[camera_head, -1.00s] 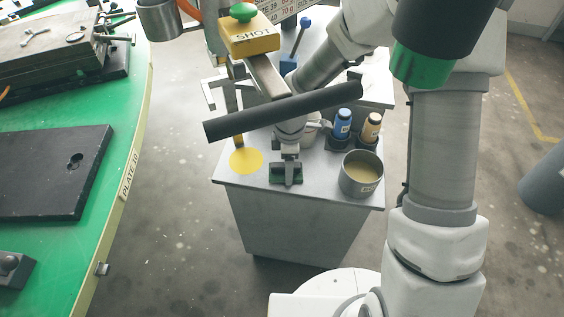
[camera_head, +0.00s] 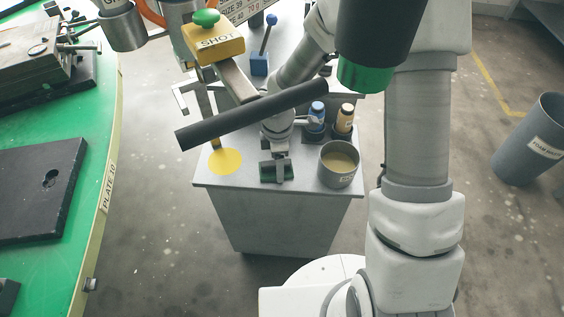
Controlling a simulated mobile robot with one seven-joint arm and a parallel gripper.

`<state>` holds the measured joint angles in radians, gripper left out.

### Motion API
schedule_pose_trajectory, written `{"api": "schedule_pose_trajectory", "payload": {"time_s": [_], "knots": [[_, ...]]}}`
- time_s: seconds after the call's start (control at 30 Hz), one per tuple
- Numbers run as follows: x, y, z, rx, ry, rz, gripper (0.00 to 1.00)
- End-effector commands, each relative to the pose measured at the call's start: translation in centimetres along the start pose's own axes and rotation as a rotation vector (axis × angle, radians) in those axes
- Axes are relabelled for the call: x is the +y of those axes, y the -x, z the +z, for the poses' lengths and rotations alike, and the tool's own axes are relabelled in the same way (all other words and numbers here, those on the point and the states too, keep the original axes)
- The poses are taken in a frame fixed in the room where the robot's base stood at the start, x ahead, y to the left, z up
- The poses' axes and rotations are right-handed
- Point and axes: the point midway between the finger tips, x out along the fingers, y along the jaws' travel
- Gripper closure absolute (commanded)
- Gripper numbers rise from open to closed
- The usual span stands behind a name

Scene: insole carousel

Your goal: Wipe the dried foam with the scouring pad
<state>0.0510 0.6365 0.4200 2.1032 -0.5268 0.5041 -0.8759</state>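My gripper (camera_head: 277,160) is low over the right-middle of the grey cabinet top, below the white wrist. A dark green block, which looks like the scouring pad (camera_head: 266,172), shows on both sides of a grey finger and appears held. I cannot tell whether it touches the top. A flat, round yellow patch (camera_head: 225,161) lies on the cabinet top to the left of the gripper, apart from the pad. I cannot tell for certain that this patch is the dried foam; no other foam patch is clear.
A metal pot (camera_head: 340,166) stands right of the gripper, with blue (camera_head: 316,117) and orange (camera_head: 345,119) bottles behind. A long dark bar (camera_head: 250,115) and yellow SHOT block (camera_head: 214,43) overhang the cabinet top (camera_head: 307,187). The green carousel (camera_head: 88,200) is left, a grey bin (camera_head: 528,140) right.

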Motion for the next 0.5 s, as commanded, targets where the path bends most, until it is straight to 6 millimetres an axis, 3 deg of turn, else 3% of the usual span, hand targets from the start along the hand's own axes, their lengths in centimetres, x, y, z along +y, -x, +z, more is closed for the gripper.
{"api": "schedule_pose_trajectory", "payload": {"time_s": [0.3,0.5], "knots": [[0.6,0.1,-2.8,0.001,0.002,0.000,0.70],[0.7,0.1,-3.3,0.001,0.002,0.000,0.70]]}}
